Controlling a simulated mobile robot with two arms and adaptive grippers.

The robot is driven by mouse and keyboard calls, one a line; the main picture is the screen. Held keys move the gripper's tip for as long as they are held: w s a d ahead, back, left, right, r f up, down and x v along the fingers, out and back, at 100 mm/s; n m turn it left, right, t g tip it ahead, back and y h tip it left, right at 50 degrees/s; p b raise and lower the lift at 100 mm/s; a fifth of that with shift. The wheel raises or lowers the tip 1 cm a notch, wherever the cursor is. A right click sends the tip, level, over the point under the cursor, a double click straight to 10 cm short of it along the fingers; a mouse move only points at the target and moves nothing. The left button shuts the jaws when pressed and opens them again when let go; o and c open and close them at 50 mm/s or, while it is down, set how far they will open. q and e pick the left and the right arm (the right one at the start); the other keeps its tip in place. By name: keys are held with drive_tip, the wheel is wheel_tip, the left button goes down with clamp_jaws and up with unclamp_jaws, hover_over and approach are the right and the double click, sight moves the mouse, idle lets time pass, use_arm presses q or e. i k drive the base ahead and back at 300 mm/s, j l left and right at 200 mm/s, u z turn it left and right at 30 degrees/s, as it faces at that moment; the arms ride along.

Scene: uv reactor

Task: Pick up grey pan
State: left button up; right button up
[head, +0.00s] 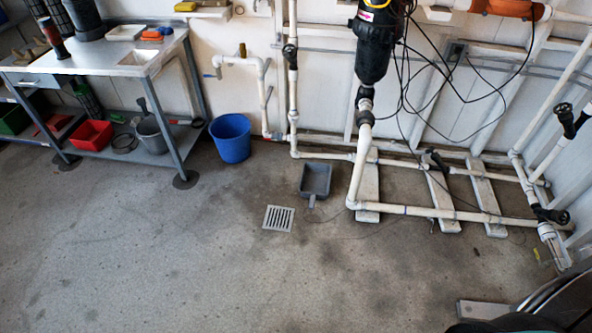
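The grey pan (315,179) is a dustpan-like scoop lying on the concrete floor. Its short handle points toward me. It sits just behind and right of a floor drain grate and left of the white pipes. Neither of my grippers shows in the head view, and nothing is touching the pan.
A floor drain (279,218) lies in front of the pan. White pipes (440,212) on boards run to its right. A blue bucket (231,138) stands by the wall, beside a metal workbench (140,62). A dark rounded object is at the lower right. The front floor is clear.

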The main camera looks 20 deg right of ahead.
sight(311, 187)
drive_tip(key=i+j+z, duration=0.35)
drive_tip(key=i, duration=0.2)
drive_tip(key=i+j+z, duration=0.35)
drive_tip(key=i, duration=0.2)
drive_tip(key=l, duration=0.1)
